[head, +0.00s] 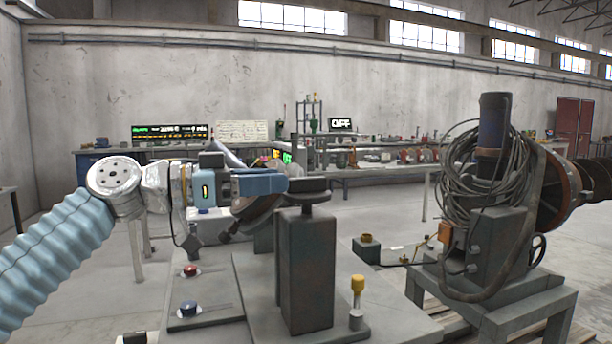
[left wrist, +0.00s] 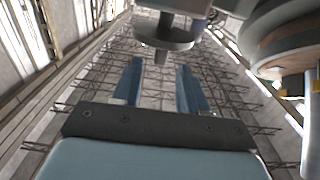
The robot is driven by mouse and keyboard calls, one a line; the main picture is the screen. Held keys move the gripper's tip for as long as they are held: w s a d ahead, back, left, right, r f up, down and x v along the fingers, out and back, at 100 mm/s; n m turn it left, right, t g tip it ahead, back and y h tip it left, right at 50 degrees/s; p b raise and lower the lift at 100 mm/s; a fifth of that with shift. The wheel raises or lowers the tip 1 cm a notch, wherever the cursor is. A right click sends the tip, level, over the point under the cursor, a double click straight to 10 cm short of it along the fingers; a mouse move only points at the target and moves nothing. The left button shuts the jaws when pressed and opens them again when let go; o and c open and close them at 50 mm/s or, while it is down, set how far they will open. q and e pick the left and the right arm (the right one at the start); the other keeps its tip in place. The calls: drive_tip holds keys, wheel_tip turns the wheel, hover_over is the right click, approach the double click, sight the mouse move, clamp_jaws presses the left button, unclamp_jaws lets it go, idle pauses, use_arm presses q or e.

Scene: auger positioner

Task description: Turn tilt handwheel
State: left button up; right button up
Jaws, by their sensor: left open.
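My left gripper (head: 284,184) comes in from the left at the top of a dark upright post (head: 306,270). Its blue fingers are apart and empty in the left wrist view (left wrist: 157,85). A dark round wheel (head: 308,196) sits on the post, right by the fingertips. What looks like the same wheel with a short stem (left wrist: 163,38) shows just beyond the fingers in the left wrist view, not gripped. Whether the fingers touch it is unclear. A small spoked handwheel (head: 537,250) is on the machine at right. No label shows which one is the tilt handwheel. My right gripper is out of view.
A tilted brown-rimmed disc (head: 258,208) lies behind and below my gripper. A cable-wrapped machine (head: 490,240) fills the right. Workbenches line the back wall.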

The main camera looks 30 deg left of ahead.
sight(307, 178)
use_arm(q)
drive_tip(key=x, duration=0.6)
drive_tip(key=shift+w+d+p, duration=0.25)
drive_tip(key=shift+d+p, duration=0.05)
drive_tip(key=shift+p, duration=0.05)
drive_tip(key=shift+c, duration=0.4)
clamp_jaws()
